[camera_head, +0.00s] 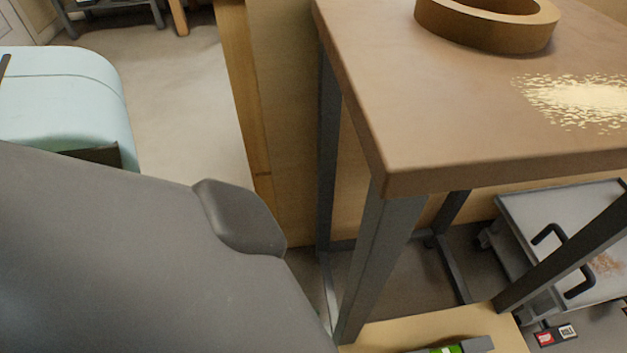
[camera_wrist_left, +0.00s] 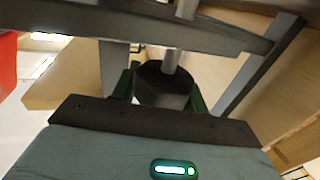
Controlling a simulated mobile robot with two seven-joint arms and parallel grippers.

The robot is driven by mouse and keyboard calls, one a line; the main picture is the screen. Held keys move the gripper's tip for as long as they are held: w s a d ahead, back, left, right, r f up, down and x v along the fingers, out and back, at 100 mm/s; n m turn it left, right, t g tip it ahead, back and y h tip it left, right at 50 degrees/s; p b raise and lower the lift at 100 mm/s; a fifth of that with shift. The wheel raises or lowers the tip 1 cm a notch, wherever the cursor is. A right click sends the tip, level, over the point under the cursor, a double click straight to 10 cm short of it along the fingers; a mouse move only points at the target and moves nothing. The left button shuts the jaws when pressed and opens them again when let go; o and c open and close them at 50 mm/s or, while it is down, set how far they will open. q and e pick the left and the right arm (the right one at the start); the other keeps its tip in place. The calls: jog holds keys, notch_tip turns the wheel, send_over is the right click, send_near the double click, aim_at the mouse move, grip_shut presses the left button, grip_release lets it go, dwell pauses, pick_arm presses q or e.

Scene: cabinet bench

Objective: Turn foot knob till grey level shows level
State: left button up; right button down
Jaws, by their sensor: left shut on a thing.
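The black foot knob (camera_wrist_left: 162,86) shows in the left wrist view under a grey metal stem. My left gripper (camera_wrist_left: 163,90) has its dark green fingers on both sides of the knob and is shut on it. In the head view my left arm fills the lower left, and the gripper itself is hidden. The grey level (camera_head: 478,345) lies at the bottom edge of the head view on a pale wooden board, partly cut off. Its green vial shows, but I cannot make out the bubble. My right gripper is not in view.
A brown-topped table (camera_head: 400,120) with grey metal legs stands at centre right, with a brown ring (camera_head: 490,30) on top. A grey cart (camera_head: 570,225) with black handles is at the right. A pale blue rounded object (camera_head: 65,85) is at the left. Open floor lies behind it.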

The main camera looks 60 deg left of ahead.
pick_arm(q)
jog(key=shift+s+y, duration=0.1)
jog(key=shift+y, duration=0.3)
jog(key=o, duration=1)
jog(key=shift+s, duration=0.1)
